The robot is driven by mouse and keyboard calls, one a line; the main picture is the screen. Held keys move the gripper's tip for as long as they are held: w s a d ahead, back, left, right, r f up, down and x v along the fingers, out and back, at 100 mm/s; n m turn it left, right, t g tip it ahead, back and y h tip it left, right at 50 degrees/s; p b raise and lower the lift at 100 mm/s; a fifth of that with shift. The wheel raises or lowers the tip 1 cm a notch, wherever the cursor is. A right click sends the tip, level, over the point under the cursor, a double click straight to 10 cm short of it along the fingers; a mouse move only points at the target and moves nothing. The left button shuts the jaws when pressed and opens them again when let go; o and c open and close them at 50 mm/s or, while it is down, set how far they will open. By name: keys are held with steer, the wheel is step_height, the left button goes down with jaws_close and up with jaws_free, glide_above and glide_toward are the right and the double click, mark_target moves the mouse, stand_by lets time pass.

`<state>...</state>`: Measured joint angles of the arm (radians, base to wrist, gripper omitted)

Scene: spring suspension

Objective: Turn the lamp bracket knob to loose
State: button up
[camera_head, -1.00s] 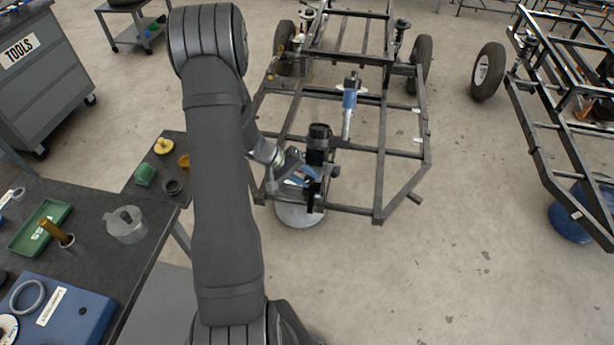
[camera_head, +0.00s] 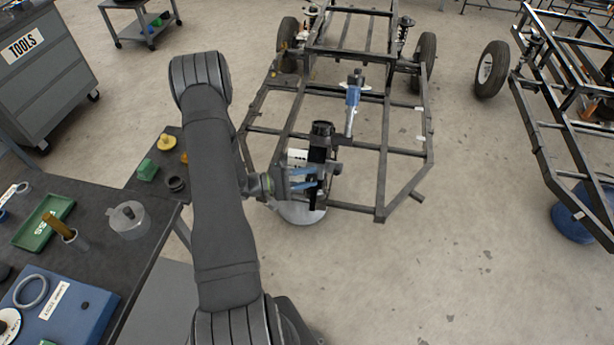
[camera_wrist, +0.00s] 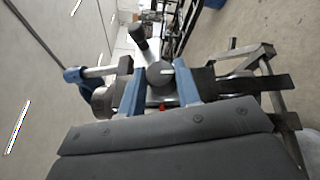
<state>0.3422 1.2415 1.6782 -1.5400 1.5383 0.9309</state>
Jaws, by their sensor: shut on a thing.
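The lamp bracket (camera_head: 318,148) is a black upright assembly at the near end of the chassis frame. Its knob (camera_wrist: 160,73) is a dark round knob with a short white mark, seen between my blue fingers in the wrist view. My gripper (camera_head: 318,179) reaches the bracket from the left, and its wrist-view fingers (camera_wrist: 160,82) are shut on the knob. The knob is hidden behind the fingers in the head view. A white label (camera_head: 297,157) beside the bracket is too small to read.
The black chassis frame (camera_head: 384,170) surrounds the bracket, with a blue upright part (camera_head: 352,100) behind it. A round grey stand base (camera_head: 300,213) is below. A dark workbench (camera_head: 150,235) with several parts stands at left.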

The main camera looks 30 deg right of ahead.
steer(key=shift+s+n+h, duration=0.1)
steer(key=shift+n+h, duration=0.2)
steer(key=shift+h, duration=0.2)
steer(key=o, duration=1)
steer(key=shift+c, duration=0.2)
steer(key=shift+a, duration=0.1)
steer(key=v, duration=0.7)
steer(key=shift+a, duration=0.15)
steer(key=x, duration=0.7)
steer(key=shift+d, duration=0.35)
steer(key=shift+y, duration=0.5)
